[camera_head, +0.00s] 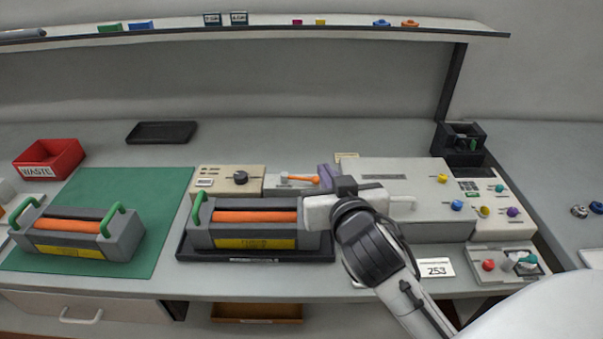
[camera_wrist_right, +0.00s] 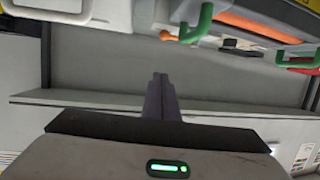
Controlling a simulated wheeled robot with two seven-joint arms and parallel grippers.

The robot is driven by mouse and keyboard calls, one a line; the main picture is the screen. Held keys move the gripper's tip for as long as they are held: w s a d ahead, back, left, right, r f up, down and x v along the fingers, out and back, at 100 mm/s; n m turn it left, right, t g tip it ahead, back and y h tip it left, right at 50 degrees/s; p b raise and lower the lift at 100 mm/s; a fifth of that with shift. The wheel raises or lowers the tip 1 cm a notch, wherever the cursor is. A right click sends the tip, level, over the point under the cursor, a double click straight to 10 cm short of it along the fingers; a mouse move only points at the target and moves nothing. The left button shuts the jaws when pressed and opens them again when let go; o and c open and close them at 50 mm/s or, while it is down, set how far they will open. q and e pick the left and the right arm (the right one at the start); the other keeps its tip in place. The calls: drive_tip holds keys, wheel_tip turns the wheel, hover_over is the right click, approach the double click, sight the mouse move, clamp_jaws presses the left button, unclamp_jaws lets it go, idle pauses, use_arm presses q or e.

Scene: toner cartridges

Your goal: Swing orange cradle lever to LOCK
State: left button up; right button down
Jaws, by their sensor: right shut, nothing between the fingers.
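The orange lever (camera_head: 303,179) lies roughly level, pointing right, on a small light panel (camera_head: 279,187) behind the middle cartridge. Its orange end (camera_wrist_right: 167,36) also shows at the top of the right wrist view. My right gripper (camera_head: 325,176) has purple fingers, shut and empty, just right of the lever's end. In the right wrist view the closed fingers (camera_wrist_right: 160,84) are below the orange end, with a visible gap. I cannot tell in the head view whether they touch. The LOCK marking is too small to read. My left gripper is not in view.
The middle cartridge (camera_head: 270,230) with green handle stands on a black tray (camera_head: 220,257) in front of the lever. Another cartridge (camera_head: 85,241) sits on a green mat (camera_head: 150,185). A large beige unit (camera_head: 400,180) stands right. A red WASTE bin (camera_head: 48,160) is far left.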

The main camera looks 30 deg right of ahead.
drive_tip(key=shift+w, duration=0.1)
drive_tip(key=p, duration=0.1)
hover_over(317, 179)
drive_tip(key=w, duration=0.2)
drive_tip(key=f, duration=0.2)
drive_tip(key=shift+s+d+f, duration=0.1)
drive_tip(key=shift+d+f, duration=0.25)
drive_tip(key=shift+s+a+f, duration=0.2)
drive_tip(key=shift+s+f, duration=0.25)
drive_tip(key=shift+f, duration=0.15)
drive_tip(key=shift+s+a+f, duration=0.2)
drive_tip(key=shift+s+f, duration=0.25)
drive_tip(key=shift+f, duration=0.15)
drive_tip(key=shift+s+a+f, duration=0.15)
drive_tip(key=shift+s+f, duration=0.2)
drive_tip(key=shift+f, duration=0.15)
